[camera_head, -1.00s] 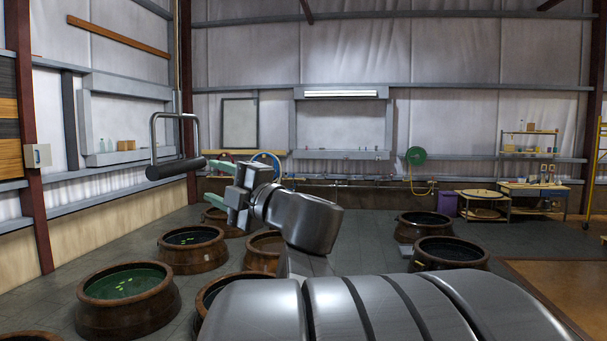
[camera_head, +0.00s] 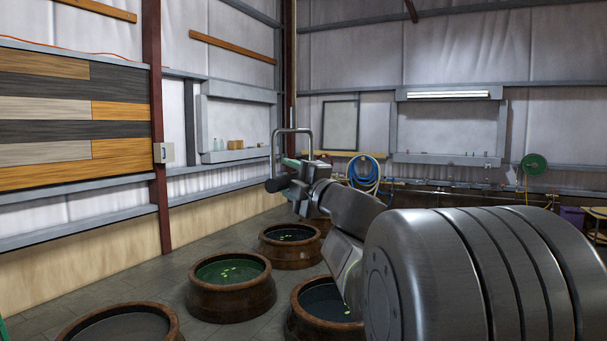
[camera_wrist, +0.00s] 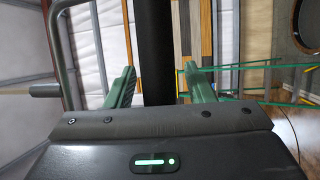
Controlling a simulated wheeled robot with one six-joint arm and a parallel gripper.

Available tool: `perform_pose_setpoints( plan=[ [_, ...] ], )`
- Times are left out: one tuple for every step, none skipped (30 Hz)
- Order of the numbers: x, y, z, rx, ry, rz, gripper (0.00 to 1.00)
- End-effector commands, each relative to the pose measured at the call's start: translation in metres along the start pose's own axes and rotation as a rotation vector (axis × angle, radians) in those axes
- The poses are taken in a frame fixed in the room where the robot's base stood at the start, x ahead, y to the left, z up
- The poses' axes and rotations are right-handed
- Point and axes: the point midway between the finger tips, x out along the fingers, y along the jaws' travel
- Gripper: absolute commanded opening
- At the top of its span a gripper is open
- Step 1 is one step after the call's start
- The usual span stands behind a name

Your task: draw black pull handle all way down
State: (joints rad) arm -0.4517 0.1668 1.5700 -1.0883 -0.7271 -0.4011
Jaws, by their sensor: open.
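The black pull handle (camera_head: 276,184) is a dark round grip hanging below a bent grey metal loop (camera_head: 291,131), left of centre in the head view. My gripper (camera_head: 295,174) is right beside it, and its far finger is partly hidden. In the wrist view the handle (camera_wrist: 153,45) is a dark bar running down between my two green fingers. My gripper (camera_wrist: 160,86) is open there, with a gap on each side of the bar. How deep the bar sits between the fingers is hard to tell.
Several brown jars with dark or green liquid, such as this one (camera_head: 230,286), stand on the floor below and left of my arm. A wall with wood planks (camera_head: 70,120) and a red-brown post (camera_head: 154,130) are at left. A blue hose (camera_head: 364,172) hangs at the back.

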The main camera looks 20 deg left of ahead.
Motion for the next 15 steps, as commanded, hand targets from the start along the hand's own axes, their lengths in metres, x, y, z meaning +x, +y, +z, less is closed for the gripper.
perform_pose_setpoints(
  plan=[
    [0.0026, 0.0003, -0.0003, 0.001, 0.0, 0.0, 0.49],
    [0.0034, 0.0001, -0.0002, 0.001, 0.0, 0.0, 0.49],
    [0.0041, -0.0001, 0.0, 0.0, -0.001, 0.0, 0.49],
    [0.0043, -0.0002, 0.0, 0.0, -0.001, 0.0, 0.49],
    [0.0044, -0.0003, 0.0001, 0.0, -0.001, 0.0, 0.49],
    [0.0044, -0.0004, 0.0002, 0.0, -0.001, 0.0, 0.49],
    [0.0044, -0.0005, 0.0002, 0.0, -0.001, 0.0, 0.49],
    [0.0043, -0.0004, 0.0002, 0.0, -0.001, 0.0, 0.49],
    [0.0042, -0.0004, 0.0002, 0.0, -0.001, 0.0, 0.49],
    [0.0042, -0.0004, 0.0002, 0.0, -0.001, 0.0, 0.49],
    [0.0042, -0.0005, 0.0002, 0.0, -0.001, 0.0, 0.45],
    [0.0041, -0.0004, 0.0002, 0.0, -0.001, 0.0, 0.37],
    [0.0041, -0.0004, 0.0002, 0.0, -0.001, 0.0, 0.31],
    [0.0041, -0.0004, 0.0002, 0.0, -0.001, 0.0, 0.25],
    [0.0041, -0.0004, 0.0002, 0.0, -0.001, 0.0, 0.17]
  ],
)
